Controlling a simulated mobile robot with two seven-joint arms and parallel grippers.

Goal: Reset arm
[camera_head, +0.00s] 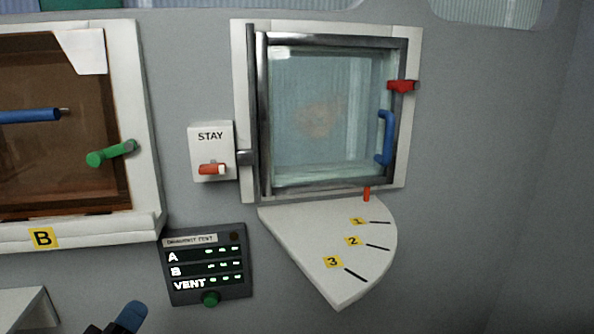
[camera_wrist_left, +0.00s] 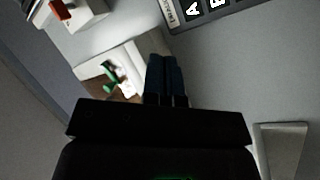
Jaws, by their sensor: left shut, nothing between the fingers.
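My left gripper (camera_head: 130,314) shows at the bottom edge of the head view as a dark body with a blue fingertip. In the left wrist view its two blue fingers (camera_wrist_left: 166,60) lie side by side, shut with nothing between them. It is below and to the left of the vent panel (camera_head: 208,265), apart from it in the head view. The rest of the left arm is out of the head view. My right gripper is in neither view.
A glass window (camera_head: 325,120) with a blue handle (camera_head: 385,138) and red latch (camera_head: 402,86) is on the wall. Below it is a numbered white plate (camera_head: 325,225). A STAY box (camera_head: 211,150) is beside it. Brown hatch B (camera_head: 75,165) with a green handle (camera_head: 110,153) is left.

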